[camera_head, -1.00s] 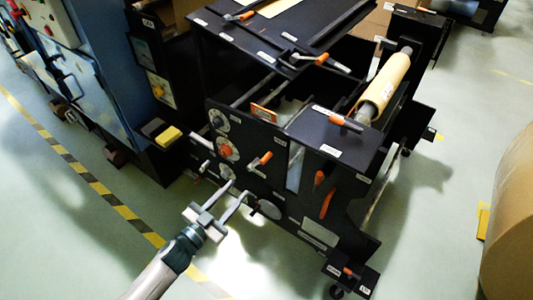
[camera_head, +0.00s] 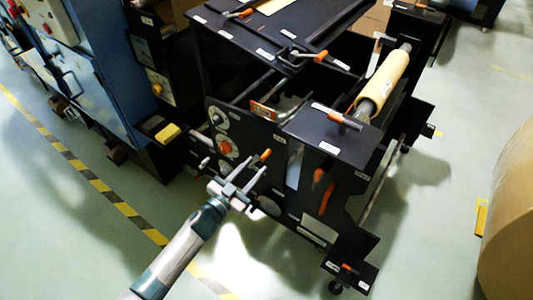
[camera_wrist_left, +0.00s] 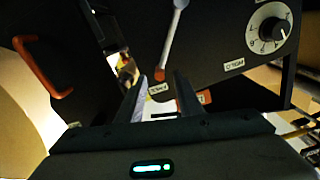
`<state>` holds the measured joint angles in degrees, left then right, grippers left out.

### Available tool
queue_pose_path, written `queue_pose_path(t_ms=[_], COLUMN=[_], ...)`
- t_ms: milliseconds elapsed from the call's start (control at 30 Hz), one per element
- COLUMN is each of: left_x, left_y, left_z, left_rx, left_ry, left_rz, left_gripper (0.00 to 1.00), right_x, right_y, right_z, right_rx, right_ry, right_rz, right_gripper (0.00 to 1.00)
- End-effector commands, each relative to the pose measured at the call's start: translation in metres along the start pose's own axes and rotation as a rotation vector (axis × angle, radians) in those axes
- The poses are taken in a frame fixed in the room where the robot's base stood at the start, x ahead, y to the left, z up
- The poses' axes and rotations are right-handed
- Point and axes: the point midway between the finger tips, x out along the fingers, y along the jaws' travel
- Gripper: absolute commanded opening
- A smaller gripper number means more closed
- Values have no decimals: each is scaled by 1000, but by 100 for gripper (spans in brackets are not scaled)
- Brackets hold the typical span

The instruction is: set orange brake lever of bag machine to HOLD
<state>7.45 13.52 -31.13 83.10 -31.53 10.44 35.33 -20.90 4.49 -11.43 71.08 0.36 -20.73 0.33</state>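The bag machine (camera_head: 300,215) stands in the middle of the head view, its black side panel towards me. A short lever with an orange grip (camera_head: 265,155) sticks out of that panel. My left gripper (camera_head: 254,171) is open just below it, apart from it as far as I can tell. In the left wrist view the gripper's two fingers (camera_wrist_left: 158,90) are spread with nothing clamped between them. My right gripper is not in view.
Other orange-handled parts sit close by: a top lever (camera_head: 345,120), a curved handle (camera_head: 327,197) and a dial with an orange knob (camera_head: 226,148). A numbered dial (camera_wrist_left: 270,28) shows in the wrist view. A large brown roll (camera_head: 510,220) stands at right. Floor between is clear.

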Motion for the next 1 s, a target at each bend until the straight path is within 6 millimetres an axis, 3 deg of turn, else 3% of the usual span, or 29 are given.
queue_pose_path(t_ms=[200, 400, 900, 1000], left_x=[40, 64, 75, 75], left_y=[0, 0, 0, 0], left_z=[-1, 0, 0, 0], left_rx=[-1, -1, 0, 0], left_ry=[2, 1, 0, 0], left_rz=[0, 0, 1, 1], left_gripper=[33, 33, 33, 9], right_x=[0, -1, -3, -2], right_y=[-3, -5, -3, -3], right_z=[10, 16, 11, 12], right_rx=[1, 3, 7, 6], right_ry=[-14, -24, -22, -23], right_rz=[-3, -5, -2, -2], right_gripper=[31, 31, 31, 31])
